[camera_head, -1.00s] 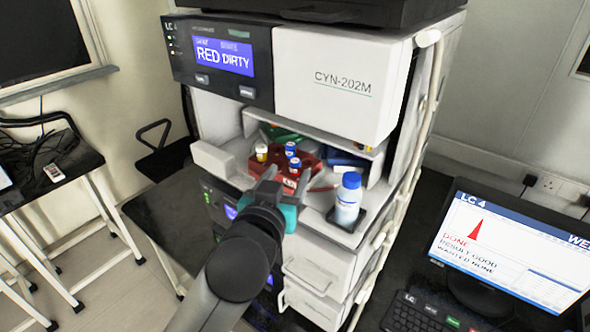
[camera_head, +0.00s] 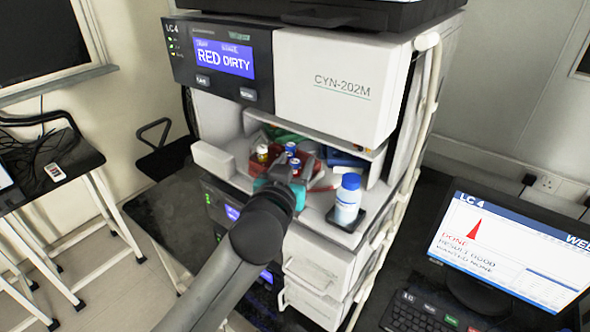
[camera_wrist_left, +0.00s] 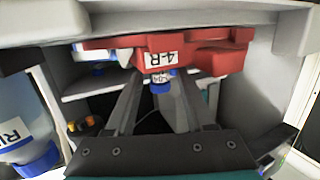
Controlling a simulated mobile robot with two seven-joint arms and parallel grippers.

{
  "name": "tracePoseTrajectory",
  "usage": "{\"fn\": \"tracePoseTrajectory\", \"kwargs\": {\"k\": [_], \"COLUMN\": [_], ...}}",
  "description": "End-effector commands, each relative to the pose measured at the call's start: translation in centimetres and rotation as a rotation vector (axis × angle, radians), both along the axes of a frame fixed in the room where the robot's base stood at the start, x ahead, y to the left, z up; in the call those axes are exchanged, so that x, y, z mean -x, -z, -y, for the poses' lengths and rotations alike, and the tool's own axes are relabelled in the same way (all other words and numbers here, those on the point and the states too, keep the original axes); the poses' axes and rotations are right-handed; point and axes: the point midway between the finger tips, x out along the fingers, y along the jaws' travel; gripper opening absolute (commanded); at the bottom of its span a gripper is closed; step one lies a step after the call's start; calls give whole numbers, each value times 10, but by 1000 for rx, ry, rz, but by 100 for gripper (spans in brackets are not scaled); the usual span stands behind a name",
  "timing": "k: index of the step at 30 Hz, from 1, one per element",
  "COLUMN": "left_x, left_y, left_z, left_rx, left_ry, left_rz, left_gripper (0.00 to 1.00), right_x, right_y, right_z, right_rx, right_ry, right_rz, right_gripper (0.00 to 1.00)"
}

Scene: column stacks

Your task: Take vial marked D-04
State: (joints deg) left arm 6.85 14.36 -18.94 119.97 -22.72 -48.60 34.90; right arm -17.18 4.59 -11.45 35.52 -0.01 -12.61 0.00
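A red rack (camera_head: 312,160) stands in the instrument's open bay and holds several vials. Its label appears upside down in the left wrist view (camera_wrist_left: 208,58) and seems to read R-4. A blue-capped vial (camera_wrist_left: 161,82) hangs upside down in that view at the rack's front, its small label ending in 04. My left gripper (camera_head: 288,163) is at the rack's front. Its two fingers (camera_wrist_left: 160,90) are apart, one on each side of this vial; a firm grip is not visible. My right gripper is out of view.
A white bottle with a blue cap (camera_head: 347,200) stands on a dark pad right of the gripper; it also shows at the left of the wrist view (camera_wrist_left: 22,125). The bay's side walls and the housing above (camera_head: 335,85) enclose the rack. A monitor (camera_head: 515,245) stands at right.

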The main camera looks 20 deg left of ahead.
Motion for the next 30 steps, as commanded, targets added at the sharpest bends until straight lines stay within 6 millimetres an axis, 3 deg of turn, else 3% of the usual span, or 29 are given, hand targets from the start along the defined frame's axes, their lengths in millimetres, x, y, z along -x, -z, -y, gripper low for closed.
{"fn": "tracePoseTrajectory", "kwargs": {"k": [1, 14, 24, 30], "left_x": [0, 0, 0, 0], "left_y": [0, 0, -2, -18], "left_z": [0, 0, 0, 0], "left_rx": [0, 0, 1, 3], "left_ry": [0, 0, 0, -1], "left_rz": [0, 0, 1, 5], "left_gripper": [47, 0, 0, 0], "right_x": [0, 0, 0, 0], "right_y": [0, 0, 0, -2], "right_z": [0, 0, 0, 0], "right_rx": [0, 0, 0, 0], "right_ry": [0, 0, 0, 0], "right_rz": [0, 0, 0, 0], "right_gripper": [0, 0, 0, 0]}}
